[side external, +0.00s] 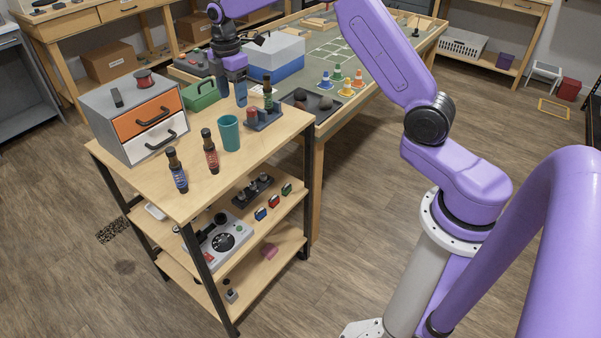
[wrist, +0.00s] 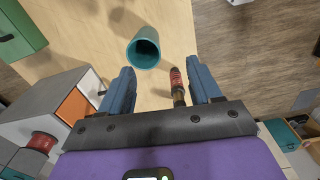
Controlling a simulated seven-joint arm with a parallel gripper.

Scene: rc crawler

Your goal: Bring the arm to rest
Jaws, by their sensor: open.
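My gripper (side external: 233,98) is open and empty, hanging above the far part of the wooden cart top (side external: 215,178), near a green box and a small rack. In the wrist view my two blue fingers (wrist: 162,72) stand apart. A red-labelled bottle (wrist: 177,80) shows between them in that view, beyond the fingertips and not held. The same bottle (side external: 210,150) stands upright on the cart in the side view, left of a teal cup (side external: 229,133). The cup also shows in the wrist view (wrist: 145,50).
A drawer cabinet (side external: 112,95) with orange and white fronts stands on the cart's left, a blue-labelled bottle (side external: 176,170) at its front. The green box (side external: 201,95) and the rack (side external: 262,119) with a green bottle (side external: 267,94) are near my gripper. Behind is a table with cones (side external: 345,87).

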